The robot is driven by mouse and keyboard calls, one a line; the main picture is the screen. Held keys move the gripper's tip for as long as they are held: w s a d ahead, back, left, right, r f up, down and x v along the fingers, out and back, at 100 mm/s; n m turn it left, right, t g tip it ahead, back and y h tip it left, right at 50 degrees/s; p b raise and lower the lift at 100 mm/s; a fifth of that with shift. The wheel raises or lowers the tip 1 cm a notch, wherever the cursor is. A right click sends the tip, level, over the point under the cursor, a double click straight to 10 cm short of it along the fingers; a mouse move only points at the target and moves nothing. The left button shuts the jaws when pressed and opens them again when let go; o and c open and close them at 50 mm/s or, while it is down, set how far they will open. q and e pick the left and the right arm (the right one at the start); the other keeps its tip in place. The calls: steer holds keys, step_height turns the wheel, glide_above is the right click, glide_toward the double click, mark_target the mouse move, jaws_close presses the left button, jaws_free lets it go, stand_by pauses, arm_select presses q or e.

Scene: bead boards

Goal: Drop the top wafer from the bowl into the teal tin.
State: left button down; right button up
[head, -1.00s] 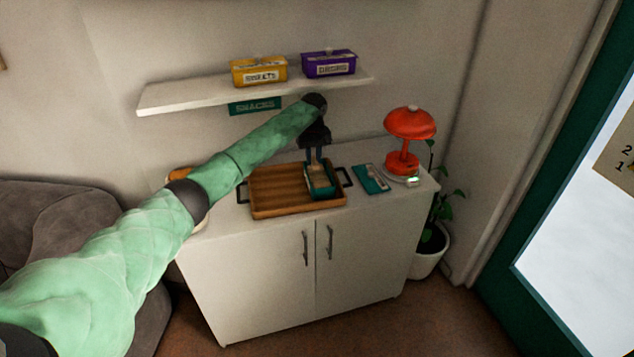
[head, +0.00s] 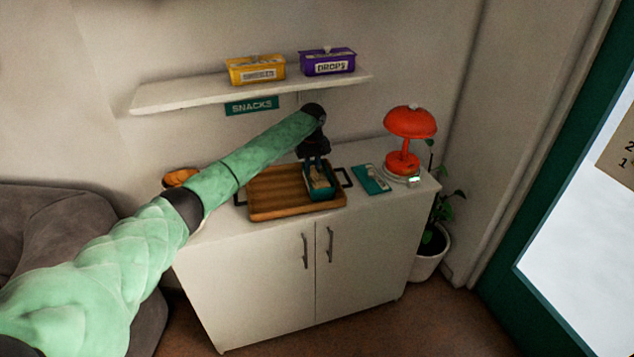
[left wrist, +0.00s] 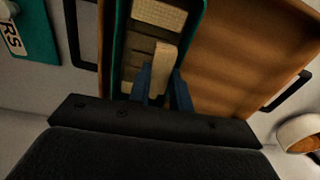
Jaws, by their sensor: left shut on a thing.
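The teal tin (head: 322,195) stands on the right part of a wooden tray; the left wrist view shows its wall (left wrist: 114,45) and pale pieces lying inside. My left gripper (head: 317,172) reaches down over the tin. In the left wrist view its blue fingers (left wrist: 163,90) are shut on a pale, narrow wafer (left wrist: 161,60), held at the tin's opening. I cannot tell whether the wafer touches the tin's floor. A white bowl (left wrist: 286,137) with a brown-orange inside shows partly at the lower right of the left wrist view. My right gripper is not in view.
The wooden tray (head: 270,193) has dark handles and is bare left of the tin. Above is a shelf (head: 190,93) with a yellow tin (head: 255,70) and a purple tin (head: 327,62).

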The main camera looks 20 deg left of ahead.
arm_select(q)
steer(key=c, duration=1.2)
jaws_free()
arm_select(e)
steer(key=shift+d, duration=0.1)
arm_select(q)
steer(key=shift+r, duration=0.2)
step_height(320, 180, up, 6)
steer(key=b, duration=0.2)
steer(key=shift+b, duration=0.4)
steer(key=shift+r, duration=0.7)
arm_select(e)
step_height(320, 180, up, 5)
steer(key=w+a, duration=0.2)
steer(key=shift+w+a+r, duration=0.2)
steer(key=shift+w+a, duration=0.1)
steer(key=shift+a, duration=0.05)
arm_select(q)
steer(key=shift+f, duration=0.1)
